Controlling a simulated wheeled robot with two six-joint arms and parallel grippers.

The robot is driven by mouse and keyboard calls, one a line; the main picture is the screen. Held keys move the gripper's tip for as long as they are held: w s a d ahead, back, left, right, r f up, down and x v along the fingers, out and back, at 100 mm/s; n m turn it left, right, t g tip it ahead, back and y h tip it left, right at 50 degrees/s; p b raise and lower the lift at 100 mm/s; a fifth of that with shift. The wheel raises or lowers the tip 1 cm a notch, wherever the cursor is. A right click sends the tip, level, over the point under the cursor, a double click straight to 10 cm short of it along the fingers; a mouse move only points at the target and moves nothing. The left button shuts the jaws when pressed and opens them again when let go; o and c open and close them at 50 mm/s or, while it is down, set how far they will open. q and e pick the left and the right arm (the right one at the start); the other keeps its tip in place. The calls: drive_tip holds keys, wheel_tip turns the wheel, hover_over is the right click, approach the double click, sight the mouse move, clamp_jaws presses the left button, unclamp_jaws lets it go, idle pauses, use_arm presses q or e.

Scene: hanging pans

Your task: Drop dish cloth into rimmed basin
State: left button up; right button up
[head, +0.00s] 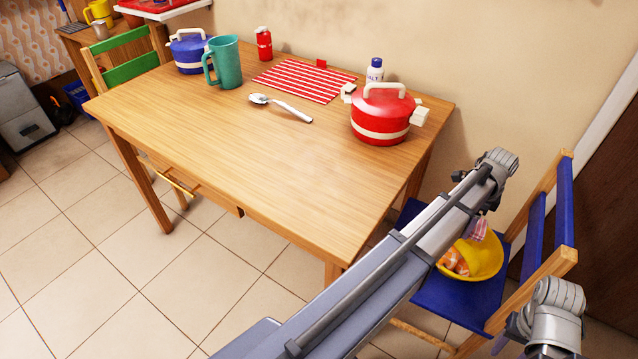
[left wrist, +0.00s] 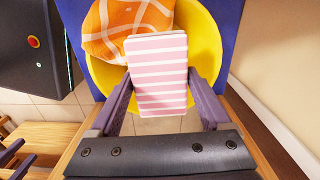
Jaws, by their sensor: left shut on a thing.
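My left gripper (left wrist: 160,92) is shut on a pink-and-white striped dish cloth (left wrist: 158,62), which sits between its two purple fingers. The cloth also shows in the head view (head: 479,229), hanging above the yellow rimmed basin (head: 492,262). In the left wrist view the basin (left wrist: 207,45) lies behind the cloth, and the cloth covers part of it. I cannot tell whether the cloth touches the basin. My left arm hides the basin's left side in the head view. My right gripper is out of sight; only part of the right arm shows at the lower right.
An orange patterned cloth (left wrist: 128,28) lies in the basin. The basin stands on a blue chair seat (head: 440,296) with a wooden frame. The wooden table (head: 240,140) holds a red pot (head: 382,118), a spoon, a teal mug and a blue pot. Its front is clear.

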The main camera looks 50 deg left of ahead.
use_arm(q)
wheel_tip(320, 180, down, 6)
drive_tip(key=b, duration=0.6)
drive_tip(key=o, duration=1)
drive_tip(key=shift+r, duration=0.2)
wheel_tip(320, 180, up, 8)
drive_tip(key=p, duration=0.8)
drive_tip(key=shift+f, duration=0.2)
